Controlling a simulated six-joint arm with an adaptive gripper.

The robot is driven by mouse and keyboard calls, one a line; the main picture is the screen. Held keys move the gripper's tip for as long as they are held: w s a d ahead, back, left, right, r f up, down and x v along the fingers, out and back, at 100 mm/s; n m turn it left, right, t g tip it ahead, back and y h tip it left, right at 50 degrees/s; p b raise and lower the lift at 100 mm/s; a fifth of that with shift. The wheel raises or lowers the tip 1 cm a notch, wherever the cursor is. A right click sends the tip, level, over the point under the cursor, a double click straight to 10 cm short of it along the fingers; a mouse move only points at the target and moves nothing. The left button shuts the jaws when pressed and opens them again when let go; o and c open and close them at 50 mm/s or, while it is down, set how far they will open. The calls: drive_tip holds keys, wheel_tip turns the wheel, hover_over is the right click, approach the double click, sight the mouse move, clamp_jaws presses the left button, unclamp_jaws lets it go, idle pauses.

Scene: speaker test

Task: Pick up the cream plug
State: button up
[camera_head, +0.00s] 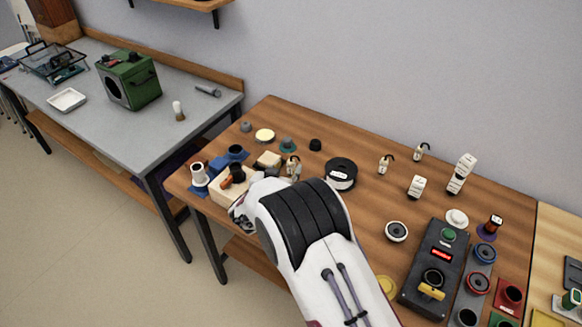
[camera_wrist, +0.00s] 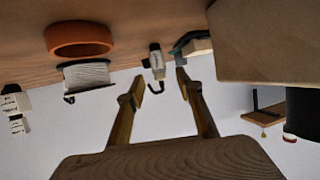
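A small cream plug (camera_wrist: 157,62) with a dark end and a bent black cable stands on the wooden table. In the wrist view it shows between the two fingertips of my gripper (camera_wrist: 161,83), a little beyond them. My gripper is open, with a clear gap between its fingers and nothing held. In the head view a cream plug (camera_head: 293,168) stands just behind my wrist, beside wooden blocks; its lower part is partly hidden. My arm hides most of the gripper there. Two similar cream plugs (camera_head: 385,162) (camera_head: 421,151) stand farther right.
A pale block (camera_wrist: 262,40) is close on the right in the wrist view. A spool (camera_wrist: 87,76) and an orange ring (camera_wrist: 78,38) are on the left. In the head view, a black spool (camera_head: 340,172) and a control box (camera_head: 433,265) stand right of my arm.

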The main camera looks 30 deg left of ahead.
sight(290, 164)
drive_tip(key=shift+x, duration=2.2)
drive_tip(key=shift+r, duration=0.1)
drive_tip(key=c, duration=1)
